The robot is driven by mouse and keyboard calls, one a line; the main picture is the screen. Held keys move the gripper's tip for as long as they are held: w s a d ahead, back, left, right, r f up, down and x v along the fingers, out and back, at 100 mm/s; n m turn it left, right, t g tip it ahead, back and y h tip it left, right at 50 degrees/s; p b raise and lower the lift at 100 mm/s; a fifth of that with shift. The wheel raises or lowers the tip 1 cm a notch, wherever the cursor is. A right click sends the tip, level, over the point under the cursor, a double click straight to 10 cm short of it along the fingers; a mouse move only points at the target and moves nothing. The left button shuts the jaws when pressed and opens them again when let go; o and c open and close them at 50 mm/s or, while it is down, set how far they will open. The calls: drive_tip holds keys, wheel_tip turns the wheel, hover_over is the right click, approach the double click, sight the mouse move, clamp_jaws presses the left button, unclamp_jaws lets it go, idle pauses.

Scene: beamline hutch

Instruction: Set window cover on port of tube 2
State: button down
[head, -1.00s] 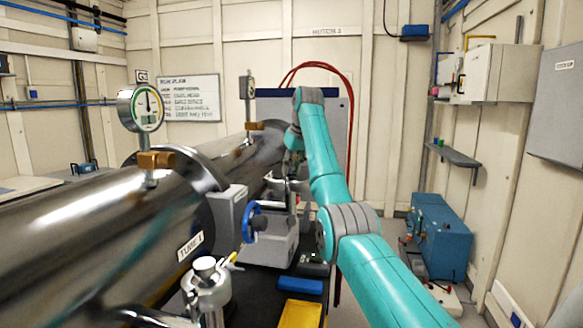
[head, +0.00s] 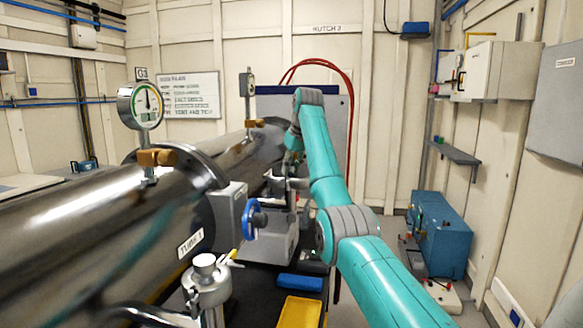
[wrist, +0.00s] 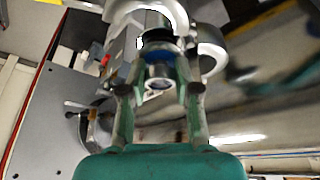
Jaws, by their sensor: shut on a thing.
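In the wrist view, my gripper (wrist: 160,75) has its two fingers closed on a small round grey piece (wrist: 159,86), which seems to be the window cover. A dark blue ring and a bright metal fitting (wrist: 155,18) are just beyond it. I cannot tell whether the held piece touches the fitting. In the head view, my gripper (head: 291,160) is small and partly hidden by my arm, beside the far polished tube (head: 258,152), probably tube 2. The near tube (head: 95,235) bears a "TUBE 1" label. The port of the far tube is not clear in the head view.
A blue handwheel (head: 254,219) and a metal fitting (head: 208,283) stand by the near tube. A yellow tray (head: 298,311) and a blue tray (head: 300,282) lie on the dark surface. Red hoses (head: 348,120) arch behind my arm. A blue cabinet (head: 441,235) stands right.

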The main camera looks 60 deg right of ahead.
drive_tip(key=c, duration=0.8)
unclamp_jaws()
drive_tip(key=shift+o, duration=0.2)
wheel_tip(320, 180, up, 10)
